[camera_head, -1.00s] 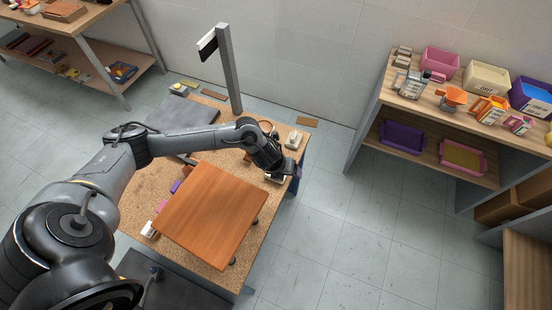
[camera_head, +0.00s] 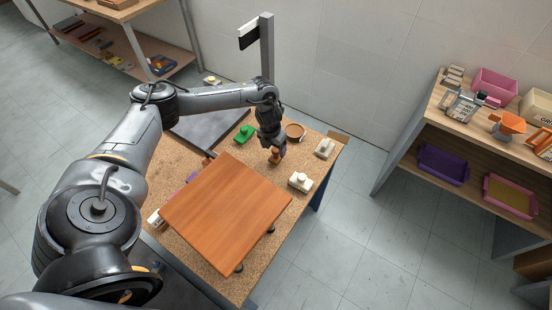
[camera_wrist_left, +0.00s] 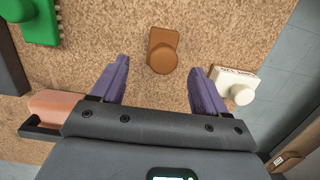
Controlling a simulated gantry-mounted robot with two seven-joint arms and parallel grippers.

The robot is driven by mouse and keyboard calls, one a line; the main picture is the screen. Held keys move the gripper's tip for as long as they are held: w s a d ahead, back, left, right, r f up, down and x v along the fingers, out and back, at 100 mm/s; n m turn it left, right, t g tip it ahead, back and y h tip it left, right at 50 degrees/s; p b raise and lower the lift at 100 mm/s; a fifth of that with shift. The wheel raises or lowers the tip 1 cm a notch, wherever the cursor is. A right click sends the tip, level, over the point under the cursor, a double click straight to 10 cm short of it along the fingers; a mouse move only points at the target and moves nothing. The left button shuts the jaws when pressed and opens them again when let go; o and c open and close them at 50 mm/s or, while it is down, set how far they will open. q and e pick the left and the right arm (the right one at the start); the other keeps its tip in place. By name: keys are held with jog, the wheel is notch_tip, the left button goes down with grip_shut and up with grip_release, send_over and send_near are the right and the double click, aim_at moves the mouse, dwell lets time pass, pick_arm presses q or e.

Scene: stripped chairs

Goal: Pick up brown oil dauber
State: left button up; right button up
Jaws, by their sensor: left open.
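The brown oil dauber (camera_wrist_left: 163,52) lies on the cork-topped table in the left wrist view, a flat brown block with a round knob. It sits just beyond and between the two purple fingers of my left gripper (camera_wrist_left: 157,85), which is open and empty. In the head view the brown dauber (camera_head: 276,154) shows right below my left gripper (camera_head: 278,150), partly hidden by it. My right gripper is not in view.
A white dauber (camera_head: 300,181) stands to the right, and it also shows in the left wrist view (camera_wrist_left: 235,84). A green dauber (camera_head: 245,133) is to the left. An orange-brown wooden panel (camera_head: 225,210) fills the table's front.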

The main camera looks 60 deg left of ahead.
aim_at(276, 150)
pick_arm(q)
jog(key=shift+w+a+f+b, duration=0.1)
jog(key=shift+w+f+b, duration=0.15)
jog(key=shift+f, duration=0.65)
jog(key=shift+w+a+f+b, duration=0.1)
jog(key=shift+w+f+b, duration=0.1)
jog(key=shift+f, duration=0.7)
jog(key=shift+w+f+b, duration=0.25)
jog(key=shift+f, duration=0.65)
jog(key=c, duration=1.2)
jog(key=shift+r, duration=0.1)
jog(key=shift+r+p, duration=0.3)
jog(key=shift+r, duration=0.6)
notch_tip(276, 150, up, 3)
jog(key=shift+f+p, duration=0.2)
jog(key=shift+p, duration=0.1)
jog(key=w+d+r, duration=0.2)
jog(key=d, duration=0.1)
jog(key=w+d+r+p, duration=0.1)
jog(key=w+d+r, duration=0.1)
jog(key=d, duration=0.1)
jog(key=w+d+r, duration=0.2)
jog(key=d, duration=0.1)
jog(key=shift+w+d+r, duration=0.25)
jog(key=shift+w+d, duration=0.05)
jog(key=shift+d, duration=0.05)
